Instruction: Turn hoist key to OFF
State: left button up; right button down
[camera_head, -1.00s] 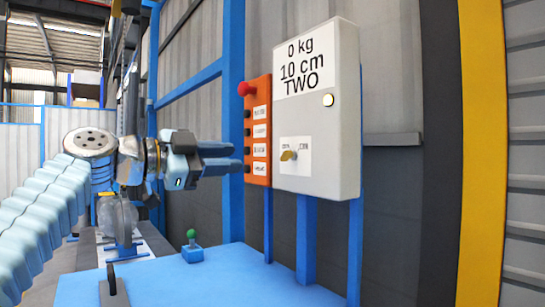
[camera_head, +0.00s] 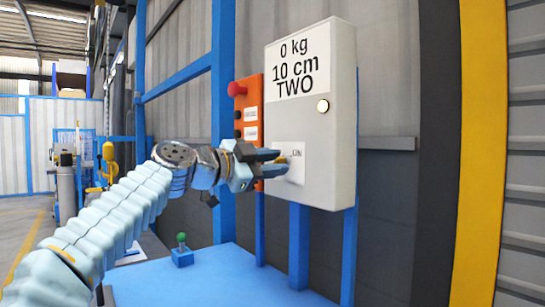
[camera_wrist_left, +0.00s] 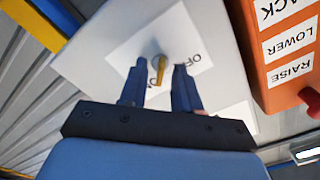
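The yellow hoist key (camera_head: 283,158) sits on a white label plate on the front of the grey control box (camera_head: 313,120). It also shows in the left wrist view (camera_wrist_left: 159,70), with the letters OFF to its right. My left gripper (camera_head: 279,163) is at the key, its blue fingers pointing at the box. In the left wrist view my left gripper (camera_wrist_left: 160,68) is open, one fingertip on each side of the key with gaps visible. Whether the fingers touch the plate cannot be told. In the head view the gripper hides the left label. My right gripper is not in view.
An orange button panel (camera_head: 250,125) with a red knob (camera_head: 236,89) stands just left of the box, close to the fingers. A blue table (camera_head: 225,275) is below, carrying a green-topped joystick (camera_head: 181,245). A round light (camera_head: 323,106) is above the key.

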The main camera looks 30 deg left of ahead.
pick_arm(q)
jog(key=shift+w, duration=0.15)
grip_shut()
jog(key=shift+n, duration=0.3)
jog(key=n, duration=1.7)
dwell(0.4)
jog(key=shift+a, duration=0.1)
dwell(0.4)
